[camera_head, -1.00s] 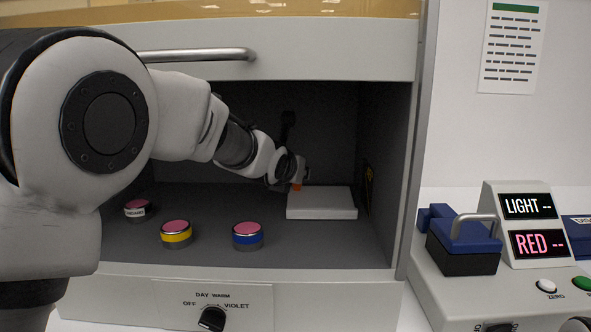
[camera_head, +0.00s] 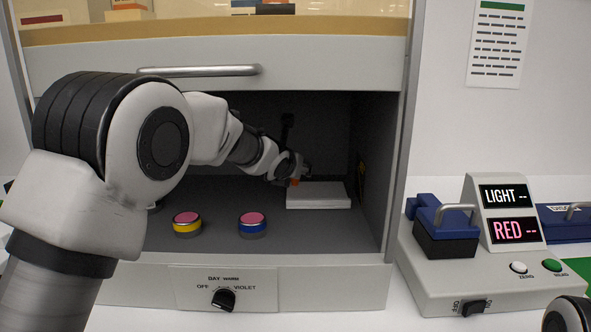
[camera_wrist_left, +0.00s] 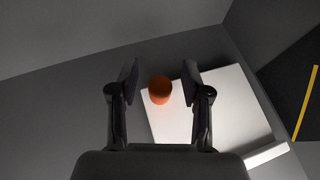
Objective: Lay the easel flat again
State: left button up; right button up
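The easel is a white board (camera_head: 320,197) lying flat, or nearly so, on the floor of the grey cabinet, toward its right side. An orange knob (camera_head: 294,182) sits at its left edge. In the left wrist view the white board (camera_wrist_left: 232,115) spreads to the right and the orange knob (camera_wrist_left: 160,90) shows between the two fingers. My left gripper (camera_wrist_left: 160,82) is open around the knob, with a gap on both sides. In the head view my left gripper (camera_head: 299,174) is at the board's left back corner.
Pink-topped jars, one with a yellow band (camera_head: 187,224) and one with a blue band (camera_head: 253,225), stand left of the board. A third is mostly hidden behind my arm. The cabinet's side wall (camera_head: 370,170) is close on the right. A meter (camera_head: 480,262) stands outside.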

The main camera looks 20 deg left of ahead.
pick_arm(q)
jog(key=v, duration=1.2)
